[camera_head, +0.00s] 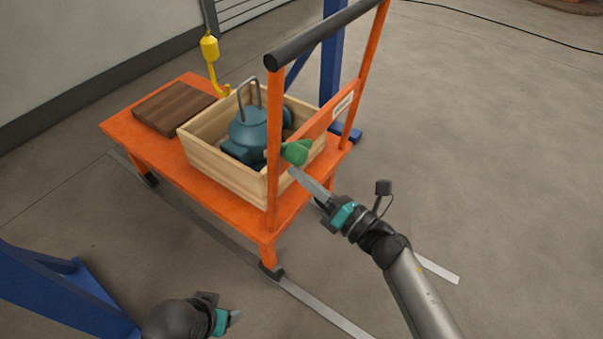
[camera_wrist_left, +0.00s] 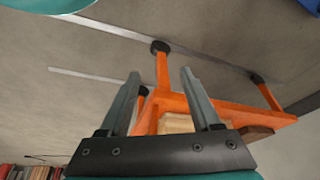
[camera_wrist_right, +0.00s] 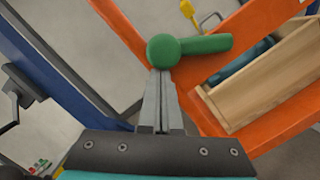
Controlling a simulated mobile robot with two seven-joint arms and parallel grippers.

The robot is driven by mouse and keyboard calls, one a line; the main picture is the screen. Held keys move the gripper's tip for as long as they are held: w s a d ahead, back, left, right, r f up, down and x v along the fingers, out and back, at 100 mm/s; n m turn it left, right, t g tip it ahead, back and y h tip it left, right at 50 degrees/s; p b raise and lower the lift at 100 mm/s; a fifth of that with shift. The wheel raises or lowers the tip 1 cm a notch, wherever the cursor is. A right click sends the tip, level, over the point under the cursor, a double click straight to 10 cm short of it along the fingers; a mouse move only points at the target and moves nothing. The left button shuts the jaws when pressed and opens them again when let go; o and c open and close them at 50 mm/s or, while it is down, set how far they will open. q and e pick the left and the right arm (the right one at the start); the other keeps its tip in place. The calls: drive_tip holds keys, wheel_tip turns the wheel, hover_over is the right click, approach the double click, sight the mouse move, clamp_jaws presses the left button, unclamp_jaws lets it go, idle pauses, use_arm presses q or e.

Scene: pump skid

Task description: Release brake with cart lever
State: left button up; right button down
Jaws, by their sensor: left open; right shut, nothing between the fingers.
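The green cart lever (camera_head: 297,152) sits on the orange crossbar of the cart (camera_head: 274,130). Its round knob and arm show in the right wrist view (camera_wrist_right: 163,50), the arm pointing right. My right gripper (camera_head: 296,173) is shut and empty, with its fingertips right at the knob; they also show in the right wrist view (camera_wrist_right: 160,76). I cannot tell whether they touch it. My left gripper (camera_head: 238,316) is low in front of the cart, apart from it. Its fingers stand open and empty in the left wrist view (camera_wrist_left: 160,85).
A wooden crate (camera_head: 222,168) with a teal pump (camera_head: 250,130) stands on the cart, beside a brown board (camera_head: 172,107). A yellow hook (camera_head: 211,50) hangs above. Blue frame legs (camera_head: 60,290) stand at the front left and behind the cart. Floor at the right is free.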

sight(301, 156)
use_arm(q)
drive_tip(key=s+a+f+g+p, duration=0.15)
drive_tip(key=s+f+p, duration=0.45)
drive_tip(key=f, duration=0.6)
use_arm(e)
drive_tip(key=r+m, duration=0.2)
drive_tip(key=m, duration=0.1)
drive_tip(key=w+r+m, duration=0.1)
drive_tip(key=shift+w+d+r+h, duration=0.1)
drive_tip(key=shift+d+r+h, duration=0.25)
drive_tip(key=shift+d+h, duration=0.05)
use_arm(q)
drive_tip(key=s+a+f+y+p, duration=0.1)
drive_tip(key=s+a+f+p, duration=0.1)
drive_tip(key=s+a+p, duration=0.4)
drive_tip(key=shift+s+f, duration=0.4)
drive_tip(key=shift+s, duration=0.85)
use_arm(e)
drive_tip(key=w+d+r+m, duration=0.3)
drive_tip(key=w+m, duration=0.1)
drive_tip(key=m, duration=0.1)
drive_tip(key=shift+r+h, duration=0.35)
drive_tip(key=shift+h, duration=0.05)
use_arm(q)
drive_tip(key=shift+s, duration=0.1)
